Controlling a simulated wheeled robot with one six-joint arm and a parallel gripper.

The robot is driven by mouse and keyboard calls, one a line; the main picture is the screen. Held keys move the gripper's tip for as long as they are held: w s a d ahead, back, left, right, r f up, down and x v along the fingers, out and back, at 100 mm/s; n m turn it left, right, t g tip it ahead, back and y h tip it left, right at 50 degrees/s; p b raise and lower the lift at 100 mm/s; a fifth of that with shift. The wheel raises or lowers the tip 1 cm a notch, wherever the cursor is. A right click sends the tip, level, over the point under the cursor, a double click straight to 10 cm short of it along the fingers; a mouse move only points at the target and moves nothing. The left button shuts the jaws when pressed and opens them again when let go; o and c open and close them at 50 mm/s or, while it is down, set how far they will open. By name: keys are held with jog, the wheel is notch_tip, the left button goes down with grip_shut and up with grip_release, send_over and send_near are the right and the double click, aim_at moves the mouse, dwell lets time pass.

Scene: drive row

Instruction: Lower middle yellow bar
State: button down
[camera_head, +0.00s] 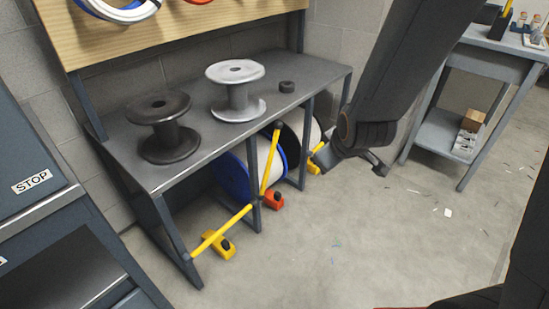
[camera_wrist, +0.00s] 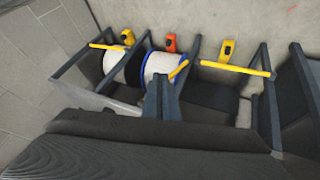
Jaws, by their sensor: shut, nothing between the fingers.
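The middle yellow bar (camera_head: 270,160) is raised. It leans steeply up from its lower end at a bench post, in front of the blue-flanged reel (camera_head: 235,180). In the wrist view the bar (camera_wrist: 179,71) looks short, close to my fingertips. The left bar (camera_head: 222,232) lies level across its bay; it shows on the right in the wrist view (camera_wrist: 235,68). The right bar is mostly hidden in the head view but looks level in the wrist view (camera_wrist: 108,46). My gripper (camera_head: 322,158) is shut and empty, right of the middle bar; its fingers show in the wrist view (camera_wrist: 163,88).
An orange chock (camera_head: 273,201) and a yellow chock (camera_head: 222,246) sit on the floor before the bays. The bench top (camera_head: 200,115) bears a black spool (camera_head: 165,130) and a grey spool (camera_head: 236,92). A grey table (camera_head: 500,50) stands right. The floor between is mostly clear.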

jog(key=w+a+f+n+t+y+b, duration=0.2)
jog(key=w+a+f+n+t+b, duration=0.25)
jog(key=w+a+f+b, duration=0.3)
jog(key=n+t+y+b, duration=0.25)
jog(key=n+b, duration=0.35)
jog(key=b, duration=0.7)
send_near(274, 146)
jog(key=shift+t, duration=0.4)
jog(key=w+a, duration=0.4)
jog(key=shift+w+r, duration=0.1)
jog(key=shift+w, duration=0.25)
jog(key=shift+w+d, duration=0.2)
jog(key=shift+w, duration=0.35)
